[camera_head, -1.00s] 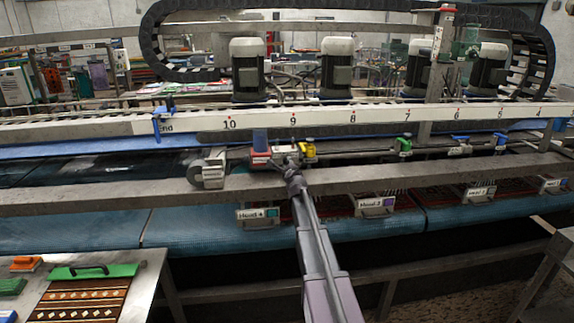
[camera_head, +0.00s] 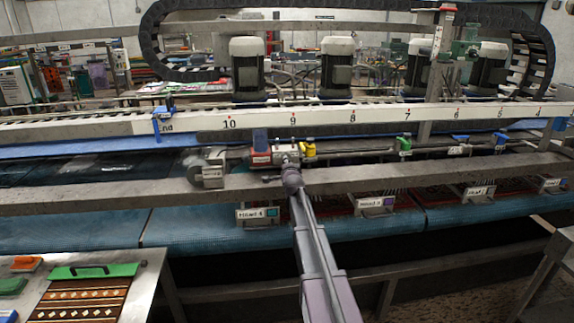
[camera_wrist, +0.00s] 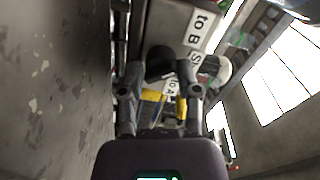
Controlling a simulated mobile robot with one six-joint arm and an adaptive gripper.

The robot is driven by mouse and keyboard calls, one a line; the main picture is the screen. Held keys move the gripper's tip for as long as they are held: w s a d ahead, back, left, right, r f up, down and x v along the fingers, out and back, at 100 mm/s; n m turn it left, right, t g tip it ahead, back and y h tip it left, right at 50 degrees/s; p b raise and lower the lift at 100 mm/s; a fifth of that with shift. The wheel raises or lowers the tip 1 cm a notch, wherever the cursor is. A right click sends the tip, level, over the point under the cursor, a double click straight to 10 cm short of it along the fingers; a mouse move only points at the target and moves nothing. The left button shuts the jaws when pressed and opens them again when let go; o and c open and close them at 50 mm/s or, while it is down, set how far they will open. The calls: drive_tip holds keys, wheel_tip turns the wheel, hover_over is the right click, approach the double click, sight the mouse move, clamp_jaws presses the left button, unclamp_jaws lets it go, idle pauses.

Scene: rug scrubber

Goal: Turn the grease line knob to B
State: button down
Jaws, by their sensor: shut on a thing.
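The dark grease line knob (camera_wrist: 159,62) shows between my fingertips in the wrist view. White labels lie around it: "to B" (camera_wrist: 196,27) above right, and a "to A" label (camera_wrist: 172,87), partly hidden, between the fingers. My gripper (camera_wrist: 160,75) is shut on the knob, one finger on each side. Which label the knob points to cannot be told. In the head view my gripper (camera_head: 287,158) is at the machine's rail, just right of a red and blue unit (camera_head: 260,147); the knob is hidden there.
A yellow clamp (camera_head: 308,150) sits close to the right of my gripper. A steel beam (camera_head: 400,178) runs beneath my wrist. A grey motor-like part (camera_head: 209,170) is to the left. A bench with a patterned rug sample (camera_head: 85,300) stands at lower left.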

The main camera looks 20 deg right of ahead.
drive_tip(key=shift+w+r+n, duration=0.1)
drive_tip(key=shift+n, duration=0.8)
drive_tip(key=shift+c, duration=1.8)
unclamp_jaws()
drive_tip(key=shift+m, duration=0.4)
